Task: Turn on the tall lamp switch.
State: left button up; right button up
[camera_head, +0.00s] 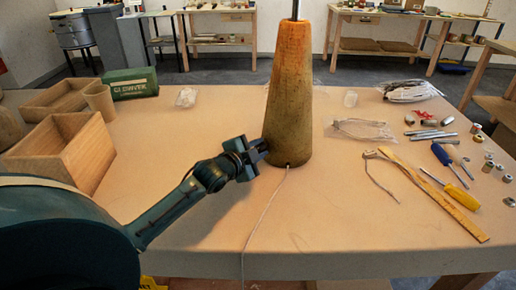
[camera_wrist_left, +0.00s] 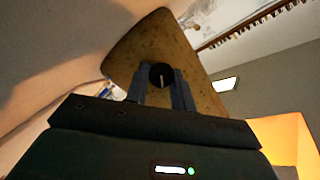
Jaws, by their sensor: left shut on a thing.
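The tall lamp's brown cone-shaped base (camera_head: 290,90) stands on the table, with a thin dark pole rising out of frame. Its upper part looks orange. My left gripper (camera_head: 262,148) is at the lower left side of the base. In the left wrist view the base (camera_wrist_left: 190,50) fills the middle, and a round black switch knob (camera_wrist_left: 161,75) with a pale line sits on it. My left gripper's two fingers (camera_wrist_left: 160,92) are shut on the knob, one on each side. The head view hides the knob behind the gripper. My right gripper is not in view.
A white cord (camera_head: 265,210) runs from the base over the table's front edge. Wooden boxes (camera_head: 62,155) and a green case (camera_head: 131,83) are at left. A wooden ruler (camera_head: 435,195), screwdrivers (camera_head: 449,187) and small metal parts lie at right. The front left table is partly under my arm.

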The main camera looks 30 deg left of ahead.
pick_arm(q)
jog(key=shift+f, duration=0.1)
jog(key=o, duration=1)
jog(key=v, duration=1.2)
jog(key=shift+s+r, duration=0.2)
jog(key=shift+s, duration=0.4)
jog(key=shift+s+d, duration=0.1)
